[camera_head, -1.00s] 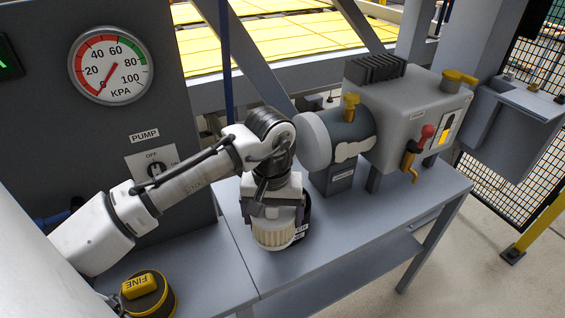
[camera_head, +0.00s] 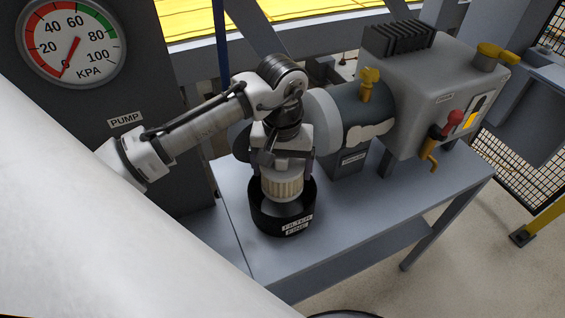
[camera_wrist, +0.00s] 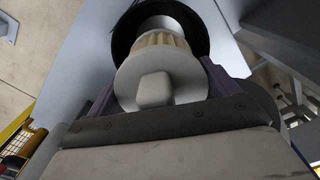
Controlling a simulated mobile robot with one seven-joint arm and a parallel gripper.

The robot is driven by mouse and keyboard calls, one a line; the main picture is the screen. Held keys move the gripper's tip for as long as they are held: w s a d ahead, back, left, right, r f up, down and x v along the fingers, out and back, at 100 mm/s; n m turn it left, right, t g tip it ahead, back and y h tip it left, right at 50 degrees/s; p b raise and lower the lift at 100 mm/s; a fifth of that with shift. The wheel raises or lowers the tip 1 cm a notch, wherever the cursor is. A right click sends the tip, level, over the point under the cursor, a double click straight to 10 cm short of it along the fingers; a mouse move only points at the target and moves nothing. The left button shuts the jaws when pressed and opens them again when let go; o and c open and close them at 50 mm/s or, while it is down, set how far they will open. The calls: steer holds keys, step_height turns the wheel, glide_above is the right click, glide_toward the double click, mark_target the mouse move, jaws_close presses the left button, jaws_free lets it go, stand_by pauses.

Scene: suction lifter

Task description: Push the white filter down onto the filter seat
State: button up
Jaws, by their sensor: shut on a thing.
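The white filter (camera_head: 283,187) has a cream pleated side and hangs upright below my gripper (camera_head: 283,168) in the head view. My gripper is shut on the filter. In the wrist view the filter (camera_wrist: 160,77) shows its pale round top and a raised block between the fingers (camera_wrist: 165,92). The filter seat is a black open cup (camera_head: 283,219) labelled "FILTER FINE" on the bench. The filter's lower end is over the cup's opening, overlapping its rim in the picture. The black cup also shows behind the filter in the wrist view (camera_wrist: 126,32). The contact at the bottom is hidden.
A grey pump (camera_head: 425,75) with a dark cylinder (camera_head: 362,118) stands behind on the grey bench (camera_head: 350,213). A pressure gauge (camera_head: 72,42) reads near 0. The bench right of the cup is clear.

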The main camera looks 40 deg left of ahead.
steer(key=shift+p, duration=0.3)
steer(key=shift+f+b, duration=1.95)
steer(key=shift+f, duration=1.3)
steer(key=shift+f, duration=0.25)
steer(key=shift+f, duration=0.35)
steer(key=shift+f, duration=0.2)
steer(key=shift+f, duration=0.4)
